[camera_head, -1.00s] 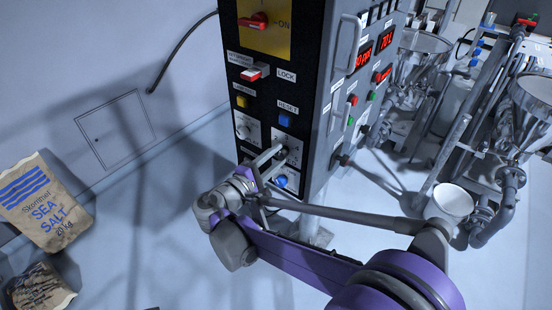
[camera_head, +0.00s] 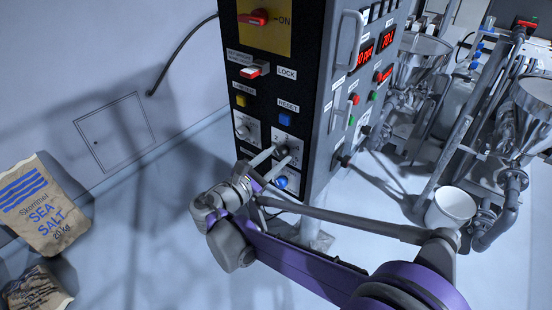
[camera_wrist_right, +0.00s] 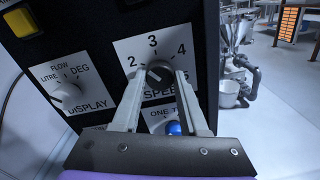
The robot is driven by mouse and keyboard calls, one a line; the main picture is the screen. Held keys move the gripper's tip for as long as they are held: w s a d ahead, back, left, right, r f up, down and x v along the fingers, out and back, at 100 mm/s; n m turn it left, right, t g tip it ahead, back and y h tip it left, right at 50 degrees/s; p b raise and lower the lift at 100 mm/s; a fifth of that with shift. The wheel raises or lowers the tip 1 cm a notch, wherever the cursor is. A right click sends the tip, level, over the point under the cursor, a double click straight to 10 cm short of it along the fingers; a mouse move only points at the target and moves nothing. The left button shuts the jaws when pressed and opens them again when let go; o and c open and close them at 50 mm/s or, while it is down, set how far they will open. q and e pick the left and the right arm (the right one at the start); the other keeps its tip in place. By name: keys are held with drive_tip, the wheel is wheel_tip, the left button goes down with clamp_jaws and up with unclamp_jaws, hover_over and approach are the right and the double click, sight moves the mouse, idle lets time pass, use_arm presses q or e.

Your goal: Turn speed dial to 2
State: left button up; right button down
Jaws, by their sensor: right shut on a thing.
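The speed dial (camera_wrist_right: 160,70) is a dark round knob on a white plate marked SPEED, with 2, 3 and 4 visible around its top. Its pointer is too small and partly covered to read. In the head view the dial (camera_head: 284,150) is low on the black panel front. My right gripper (camera_wrist_right: 159,77) has its two pale fingers on either side of the knob, shut on it; it also shows in the head view (camera_head: 278,154). The fingers hide the lower parts of the plate. My left gripper is not in view.
The display dial (camera_wrist_right: 66,94) is left of the speed dial. A blue button (camera_wrist_right: 173,128) is just below, partly behind my right finger. The reset button (camera_head: 285,118) is above. Salt sacks (camera_head: 45,215) lie at left; a white bucket (camera_head: 452,207) and steel hoppers (camera_head: 420,62) stand at right.

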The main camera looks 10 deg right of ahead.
drive_tip(key=shift+n+b, duration=0.3)
drive_tip(key=shift+n, duration=1.7)
drive_tip(key=shift+c, duration=2.2)
unclamp_jaws()
drive_tip(key=shift+s+a, duration=0.1)
drive_tip(key=v, duration=1)
drive_tip(key=shift+s+a+f+b, duration=0.15)
drive_tip(key=shift+s+a+b, duration=0.05)
drive_tip(key=shift+b, duration=0.1)
